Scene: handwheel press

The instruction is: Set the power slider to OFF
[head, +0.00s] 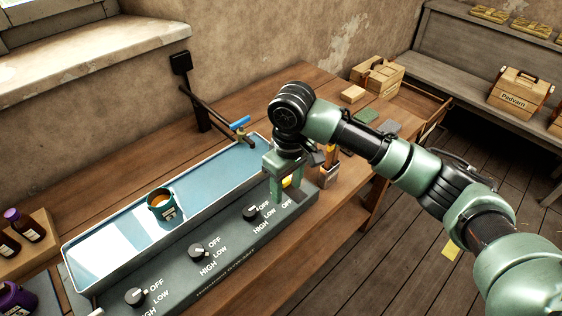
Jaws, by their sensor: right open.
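The grey control panel (222,256) runs along the front of a long tray on the wooden bench. My right gripper (286,196) is open and points down at the panel's right end. A small yellow part (287,182) shows between and behind its fingers; it may be the power slider's handle, but the fingers hide most of it. I cannot tell its setting or whether the fingers touch it. An OFF label shows just below the fingers. My left gripper is not in view.
Three black knobs with OFF, LOW and HIGH labels sit on the panel, the nearest to the gripper being this one (250,213). A blue-handled tap (240,124) rises behind. Wooden boxes (378,75) stand further back.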

